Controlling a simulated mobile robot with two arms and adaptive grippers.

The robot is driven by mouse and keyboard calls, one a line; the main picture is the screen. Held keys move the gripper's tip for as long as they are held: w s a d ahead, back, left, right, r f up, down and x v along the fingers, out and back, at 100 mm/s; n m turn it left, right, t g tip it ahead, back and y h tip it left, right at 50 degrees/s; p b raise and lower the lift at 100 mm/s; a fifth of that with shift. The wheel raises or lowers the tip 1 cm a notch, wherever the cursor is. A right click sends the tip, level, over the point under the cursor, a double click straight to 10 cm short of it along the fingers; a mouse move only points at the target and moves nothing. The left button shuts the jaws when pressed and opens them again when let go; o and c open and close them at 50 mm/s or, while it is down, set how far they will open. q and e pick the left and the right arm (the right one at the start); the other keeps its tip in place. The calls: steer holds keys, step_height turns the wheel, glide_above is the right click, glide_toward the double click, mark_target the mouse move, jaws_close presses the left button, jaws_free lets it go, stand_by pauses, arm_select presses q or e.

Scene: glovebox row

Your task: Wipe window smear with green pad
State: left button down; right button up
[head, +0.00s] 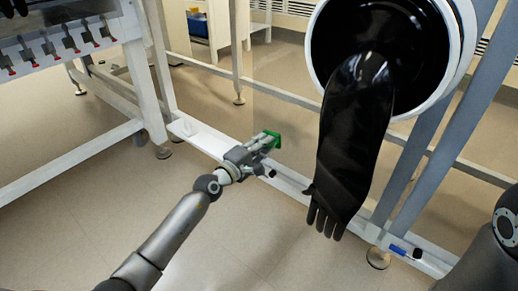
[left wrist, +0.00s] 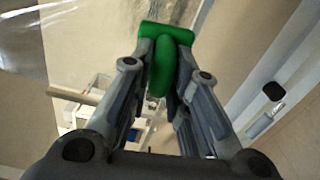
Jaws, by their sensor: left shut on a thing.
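My left gripper (head: 264,141) is shut on the green pad (head: 273,139), out over the white ledge. In the left wrist view the green pad (left wrist: 167,30) sits at the fingertips, its rounded grip between the two fingers of the left gripper (left wrist: 166,75). The pad's broad face points away from me. A clear window pane (head: 290,125) seems to stand behind it; I cannot tell whether the pad touches it. No smear shows clearly in the head view. Pale streaks (left wrist: 60,12) show at the upper left of the left wrist view; I cannot tell what they are. My right gripper is out of view.
A black glove (head: 350,150) hangs from a round white port (head: 460,50), right of the pad. A blue marker (head: 399,250) lies on the white ledge (head: 300,186) at lower right. A white-framed bench (head: 85,155) stands at left. Open floor (head: 90,235) lies at lower left.

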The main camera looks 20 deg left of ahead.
arm_select(q)
steer(key=shift+x, duration=0.95)
stand_by(0.6)
